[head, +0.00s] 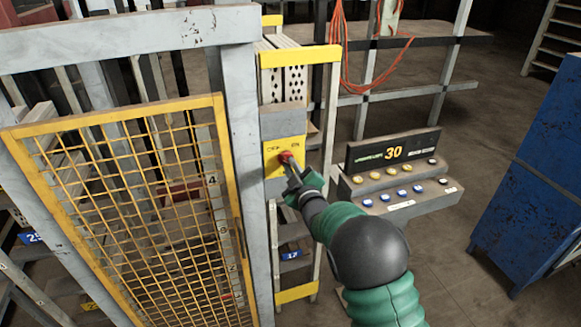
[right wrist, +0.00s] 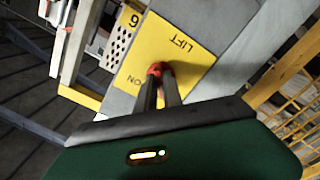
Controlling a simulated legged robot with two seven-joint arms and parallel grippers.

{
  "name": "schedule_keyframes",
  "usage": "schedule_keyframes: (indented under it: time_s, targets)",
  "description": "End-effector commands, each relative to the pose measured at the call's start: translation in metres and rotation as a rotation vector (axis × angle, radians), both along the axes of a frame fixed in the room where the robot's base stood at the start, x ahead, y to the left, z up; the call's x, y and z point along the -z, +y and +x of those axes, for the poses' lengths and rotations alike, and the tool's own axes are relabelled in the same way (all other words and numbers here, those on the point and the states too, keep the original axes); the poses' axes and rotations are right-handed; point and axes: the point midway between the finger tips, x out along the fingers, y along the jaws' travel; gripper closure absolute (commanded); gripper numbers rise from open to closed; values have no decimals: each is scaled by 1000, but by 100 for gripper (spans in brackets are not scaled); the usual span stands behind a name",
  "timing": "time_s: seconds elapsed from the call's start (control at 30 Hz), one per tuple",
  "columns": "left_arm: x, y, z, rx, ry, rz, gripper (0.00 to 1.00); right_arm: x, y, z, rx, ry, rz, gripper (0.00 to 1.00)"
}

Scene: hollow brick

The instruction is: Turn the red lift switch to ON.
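The red lift switch (head: 286,156) sits on a yellow plate (head: 271,164) fixed to a grey post. The plate has dark lettering along its top. My right gripper (head: 289,165) reaches up to the switch from the lower right. In the right wrist view, the red switch (right wrist: 157,69) shows at the tips of the two dark fingers (right wrist: 159,82), which are close together around it. The yellow plate there (right wrist: 183,55) reads LIFT and ON, upside down. The fingers hide part of the switch, so I cannot tell its exact setting. My left gripper is not in view.
A yellow mesh gate (head: 150,210) stands left of the post. A grey console (head: 395,180) with buttons and a "30" display is to the right. A blue cabinet (head: 535,170) stands far right. An orange cable (head: 345,75) hangs behind. Bare floor shows between console and cabinet.

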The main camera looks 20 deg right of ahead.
Motion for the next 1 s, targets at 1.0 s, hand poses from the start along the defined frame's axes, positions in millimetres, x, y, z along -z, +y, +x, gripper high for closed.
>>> schedule_keyframes:
  time_s: [1.0]
  targets:
    - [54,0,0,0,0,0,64,5,2,-1,-4,12,410,100]
